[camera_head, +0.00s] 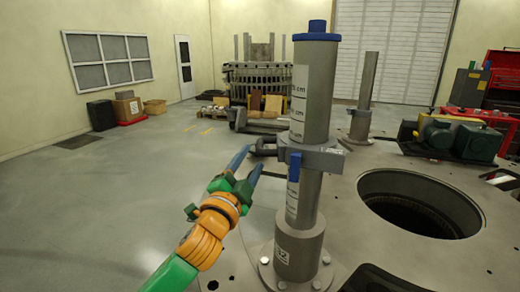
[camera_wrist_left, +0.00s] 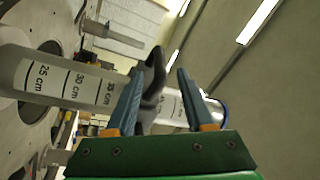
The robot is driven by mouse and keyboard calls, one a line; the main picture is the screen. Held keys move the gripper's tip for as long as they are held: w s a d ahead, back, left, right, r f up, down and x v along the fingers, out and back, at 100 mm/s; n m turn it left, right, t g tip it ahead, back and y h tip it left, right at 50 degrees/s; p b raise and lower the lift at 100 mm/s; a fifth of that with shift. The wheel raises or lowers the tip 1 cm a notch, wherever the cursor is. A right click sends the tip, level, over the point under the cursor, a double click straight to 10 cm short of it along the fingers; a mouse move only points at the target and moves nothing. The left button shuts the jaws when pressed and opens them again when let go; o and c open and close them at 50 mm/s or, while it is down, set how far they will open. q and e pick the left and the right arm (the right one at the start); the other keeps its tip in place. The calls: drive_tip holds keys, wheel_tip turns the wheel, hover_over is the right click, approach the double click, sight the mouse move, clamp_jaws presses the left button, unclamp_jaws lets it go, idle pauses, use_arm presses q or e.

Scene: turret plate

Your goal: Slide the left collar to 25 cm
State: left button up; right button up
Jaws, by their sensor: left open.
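A grey upright post (camera_head: 315,88) with a blue cap carries a cm scale. A grey sliding collar (camera_head: 318,158) rings it around mid-height, with a blue latch (camera_head: 295,166) and a dark handle (camera_head: 264,146) pointing left. In the left wrist view the post (camera_wrist_left: 18,75) lies sideways, showing 25, 30 and 35 cm marks; the collar is above 35 cm. My left gripper (camera_head: 254,160) is open and empty just left of the collar, near the handle. The handle (camera_wrist_left: 153,72) appears between its fingers (camera_wrist_left: 160,75) there; contact is unclear. My right gripper is not in view.
The post stands on a bolted base (camera_head: 299,250) on a wide grey plate (camera_head: 345,220). A round opening (camera_head: 415,205) is to its right. A second post (camera_head: 366,90) stands behind, with a green machine (camera_head: 450,138) at right. Open floor (camera_head: 130,190) lies left.

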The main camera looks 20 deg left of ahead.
sight(260, 143)
use_arm(q)
drive_tip(key=p+x, duration=0.2)
drive_tip(key=x, duration=0.4)
drive_tip(key=shift+w+p, duration=0.3)
drive_tip(key=shift+w, duration=0.05)
clamp_jaws()
drive_tip(key=shift+r, duration=0.15)
idle(0.9)
